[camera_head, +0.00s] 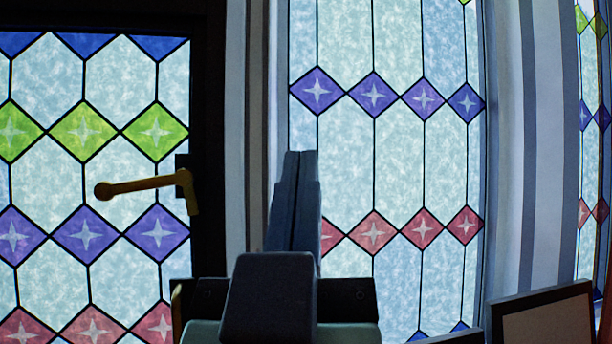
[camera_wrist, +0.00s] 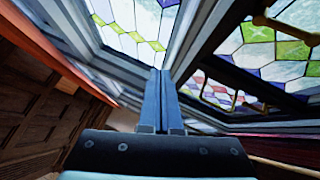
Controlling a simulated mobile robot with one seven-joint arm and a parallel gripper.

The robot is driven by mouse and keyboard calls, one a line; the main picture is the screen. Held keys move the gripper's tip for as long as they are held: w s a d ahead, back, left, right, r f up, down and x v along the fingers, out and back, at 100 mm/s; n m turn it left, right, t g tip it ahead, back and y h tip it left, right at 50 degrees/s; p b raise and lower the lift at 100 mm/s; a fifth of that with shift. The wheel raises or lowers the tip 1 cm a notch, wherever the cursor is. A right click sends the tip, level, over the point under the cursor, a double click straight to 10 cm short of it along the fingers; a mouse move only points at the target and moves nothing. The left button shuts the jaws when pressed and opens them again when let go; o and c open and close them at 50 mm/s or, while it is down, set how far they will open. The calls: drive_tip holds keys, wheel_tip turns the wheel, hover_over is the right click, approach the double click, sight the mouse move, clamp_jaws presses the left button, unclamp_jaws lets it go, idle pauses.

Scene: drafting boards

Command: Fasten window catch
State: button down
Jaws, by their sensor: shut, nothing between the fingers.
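The brass window catch (camera_head: 145,186) is a lever with a round knob, mounted on the dark frame of the stained-glass window (camera_head: 208,80) at left in the head view. Its lever points left, nearly level, tilted slightly down toward the knob. In the wrist view, a brass lever (camera_wrist: 285,29) shows at the upper right. My gripper (camera_head: 300,154) is shut and empty, right of the catch and apart from it, fingers pointing up. In the wrist view my gripper (camera_wrist: 161,72) points at pale framing between panes. I cannot tell whether the window is fully closed.
A fixed stained-glass pane (camera_head: 398,150) stands right of the pale upright post (camera_head: 236,130). A framed board (camera_head: 545,318) is at the lower right. A brass piece (camera_head: 177,312) shows partly behind my gripper. Wooden panelling (camera_wrist: 35,105) is at left in the wrist view.

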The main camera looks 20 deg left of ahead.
drive_tip(key=s+a+n+g+y, duration=0.2)
drive_tip(key=a+n+g+y, duration=0.1)
drive_tip(key=a, duration=0.5)
drive_tip(key=s+a+f+n+g+y, duration=0.1)
drive_tip(key=s+a+n+g+y, duration=0.1)
drive_tip(key=a+y, duration=0.3)
drive_tip(key=a+n+g, duration=0.1)
drive_tip(key=a, duration=0.2)
drive_tip(key=shift+a+f+y, duration=0.3)
drive_tip(key=shift+w+r, duration=0.1)
drive_tip(key=shift+w, duration=0.05)
drive_tip(key=p+x, duration=0.6)
drive_tip(key=x, duration=0.4)
drive_tip(key=shift+w+f+p, duration=0.25)
drive_tip(key=shift+f+p, duration=0.05)
drive_tip(key=shift+f, duration=0.75)
drive_tip(key=shift+w+f+p, duration=0.2)
drive_tip(key=shift+f+p, duration=0.05)
drive_tip(key=shift+f, duration=0.8)
